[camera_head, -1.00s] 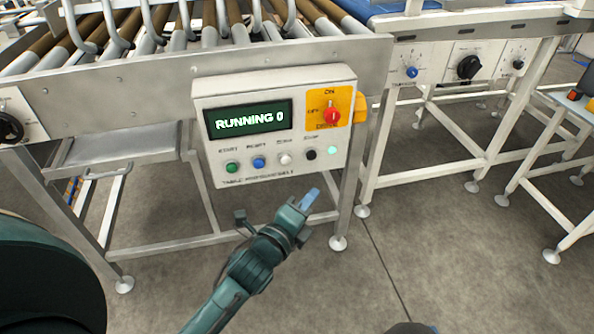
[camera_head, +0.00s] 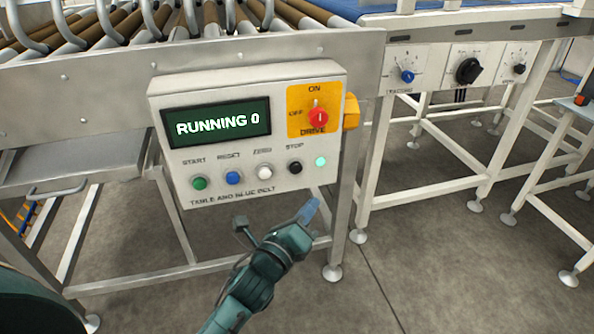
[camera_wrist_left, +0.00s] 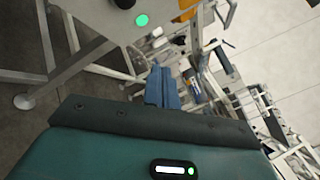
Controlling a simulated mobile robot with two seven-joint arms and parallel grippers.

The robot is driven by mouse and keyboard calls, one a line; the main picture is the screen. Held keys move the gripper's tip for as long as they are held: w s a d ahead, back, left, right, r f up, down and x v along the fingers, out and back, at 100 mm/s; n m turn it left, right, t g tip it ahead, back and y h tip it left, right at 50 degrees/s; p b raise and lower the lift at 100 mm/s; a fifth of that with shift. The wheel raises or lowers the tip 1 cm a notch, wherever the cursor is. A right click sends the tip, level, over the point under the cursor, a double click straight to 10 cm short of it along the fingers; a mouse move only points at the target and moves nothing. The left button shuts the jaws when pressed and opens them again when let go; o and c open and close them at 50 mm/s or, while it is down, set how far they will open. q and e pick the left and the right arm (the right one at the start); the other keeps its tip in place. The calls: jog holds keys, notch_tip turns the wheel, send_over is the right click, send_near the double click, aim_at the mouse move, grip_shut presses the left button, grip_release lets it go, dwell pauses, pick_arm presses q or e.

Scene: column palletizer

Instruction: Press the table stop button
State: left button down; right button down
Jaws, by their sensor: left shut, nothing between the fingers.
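The control box (camera_head: 250,195) for the table and blue belt is fixed to the front of the roller table. Its display (camera_head: 218,122) reads "RUNNING 0". The black stop button (camera_head: 295,168) is at the right of the button row, beside a lit green lamp (camera_head: 320,161). My left gripper (camera_head: 309,211) is shut and empty, its blue fingertips just below the box's lower right corner, apart from the button. In the left wrist view, the blue fingers (camera_wrist_left: 162,88) are together, and the lamp (camera_wrist_left: 142,20) and a black button (camera_wrist_left: 124,3) show at the top edge. My right gripper is not visible.
Green start (camera_head: 199,183), blue reset (camera_head: 233,178) and white zero (camera_head: 264,172) buttons sit left of stop. A red drive switch (camera_head: 318,117) is above. A second stand with knobs (camera_head: 468,71) is at the right. The floor (camera_head: 430,270) at lower right is clear.

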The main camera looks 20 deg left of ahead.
aim_at(296, 168)
pick_arm(q)
jog(key=w+a+b, duration=0.1)
jog(key=w+a, duration=0.4)
jog(key=w, duration=0.2)
jog(key=shift+w, duration=0.15)
dwell(2.1)
jog(key=shift+w+a, duration=0.2)
jog(key=shift+w, duration=0.15)
jog(key=shift+w+a, duration=0.3)
jog(key=shift+w, duration=0.15)
dwell(0.6)
jog(key=shift+s, duration=0.1)
jog(key=shift+s+d+p, duration=0.3)
jog(key=shift+s+d, duration=0.2)
jog(key=shift+s, duration=0.2)
